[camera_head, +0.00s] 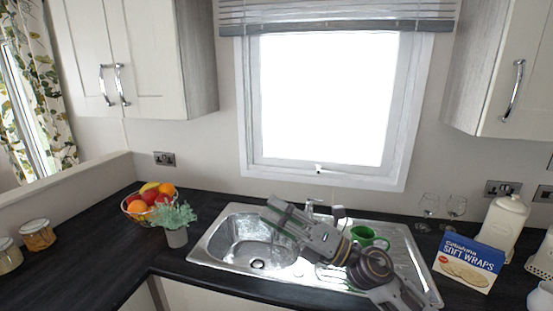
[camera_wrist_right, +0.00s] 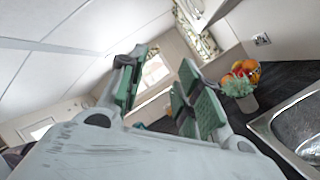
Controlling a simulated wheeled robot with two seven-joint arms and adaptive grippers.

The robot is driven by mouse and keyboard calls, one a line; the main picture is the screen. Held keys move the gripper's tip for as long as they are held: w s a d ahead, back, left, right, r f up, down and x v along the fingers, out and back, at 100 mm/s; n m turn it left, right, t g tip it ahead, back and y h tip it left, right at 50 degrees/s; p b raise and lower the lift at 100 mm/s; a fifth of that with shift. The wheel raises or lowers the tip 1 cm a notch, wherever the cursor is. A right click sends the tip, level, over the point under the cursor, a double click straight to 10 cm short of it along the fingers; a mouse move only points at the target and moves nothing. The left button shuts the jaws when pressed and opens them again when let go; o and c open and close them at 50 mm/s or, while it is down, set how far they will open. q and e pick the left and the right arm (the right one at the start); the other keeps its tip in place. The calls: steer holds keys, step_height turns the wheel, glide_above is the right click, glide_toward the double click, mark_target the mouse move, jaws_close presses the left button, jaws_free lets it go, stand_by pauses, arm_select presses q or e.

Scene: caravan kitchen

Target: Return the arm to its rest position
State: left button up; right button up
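My right arm comes in from the bottom right in the head view, reaching over the sink and drainer. Its right gripper (camera_head: 302,212) is above the sink, with fingers pointing up and away. In the right wrist view the gripper (camera_wrist_right: 165,82) shows two green-padded fingers spread apart with nothing between them. My left arm and left gripper are not in the head view.
A green mug (camera_head: 364,236) stands on the drainer close behind my right arm. The steel sink (camera_head: 222,246) lies below. Wine glasses (camera_head: 428,206), a soft wraps box (camera_head: 468,262) and a white canister (camera_head: 502,222) stand right; a plant (camera_head: 175,222) and fruit bowl (camera_head: 133,208) left.

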steer(key=w+d+f+m+t+h, duration=0.3)
steer(key=d+m+t+h, duration=0.35)
steer(key=m, duration=0.45)
steer(key=w+d+f+m+t+h, duration=0.3)
steer(key=d+m+t+h, duration=0.4)
steer(key=m, duration=0.4)
steer(key=s+d+f+m+g+h, duration=0.2)
steer(key=d+f+m+g+h, duration=0.25)
steer(key=f, duration=0.45)
steer(key=s+d+f+m+g+h, duration=0.2)
steer(key=d+f+m+g+h, duration=0.15)
steer(key=f+m, duration=0.4)
steer(key=s+d+f+m+g, duration=0.1)
steer(key=s+f+m+g, duration=0.2)
steer(key=s+f+g, duration=1.2)
steer(key=s+f+t, duration=0.2)
steer(key=s+f, duration=0.2)
steer(key=f, duration=1.3)
steer(key=s+f+t, duration=0.2)
steer(key=s+f, duration=0.2)
steer(key=f, duration=1.4)
steer(key=s+d+f+g, duration=0.1)
steer(key=s+d+f, duration=0.1)
steer(key=s+f, duration=0.8)
steer(key=s+d+f+g, duration=0.1)
steer(key=s+d+f, duration=0.1)
steer(key=s+f, duration=0.8)
steer(key=s, duration=0.3)
steer(key=shift+n+y, duration=0.3)
steer(key=shift+y, duration=0.05)
